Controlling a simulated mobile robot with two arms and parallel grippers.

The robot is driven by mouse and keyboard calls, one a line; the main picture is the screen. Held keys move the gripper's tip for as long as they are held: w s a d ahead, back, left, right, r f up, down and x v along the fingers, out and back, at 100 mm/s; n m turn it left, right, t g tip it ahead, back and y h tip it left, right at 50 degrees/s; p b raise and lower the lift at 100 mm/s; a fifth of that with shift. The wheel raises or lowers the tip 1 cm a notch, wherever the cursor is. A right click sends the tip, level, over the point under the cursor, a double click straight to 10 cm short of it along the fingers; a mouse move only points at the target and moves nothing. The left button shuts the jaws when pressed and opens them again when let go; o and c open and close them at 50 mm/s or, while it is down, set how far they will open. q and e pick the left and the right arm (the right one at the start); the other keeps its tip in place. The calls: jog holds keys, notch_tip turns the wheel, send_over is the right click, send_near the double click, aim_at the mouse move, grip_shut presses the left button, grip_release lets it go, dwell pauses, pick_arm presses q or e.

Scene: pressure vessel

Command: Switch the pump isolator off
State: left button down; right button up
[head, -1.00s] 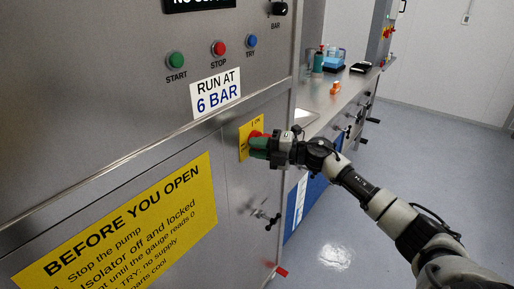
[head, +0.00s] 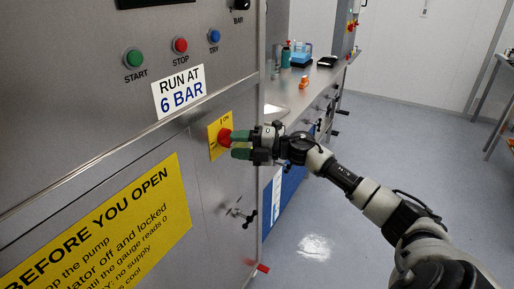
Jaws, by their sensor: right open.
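The pump isolator is a red knob (head: 224,137) on a yellow plate (head: 214,146) on the steel cabinet front. The plate's top lettering reads "I ON"; the rest is hidden or too small to read. My right gripper (head: 236,144) comes in from the right, its green-tipped fingers at the knob. It is open, with one finger level with the knob and the other below it. Whether the fingers touch the knob I cannot tell. My left gripper is not in view.
A valve handle (head: 246,214) sticks out below. A bench (head: 290,100) with bottles and an orange item (head: 304,82) stands behind.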

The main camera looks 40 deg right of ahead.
jog(key=b+v, duration=0.2)
jog(key=v, duration=0.6)
jog(key=shift+a+r, duration=0.1)
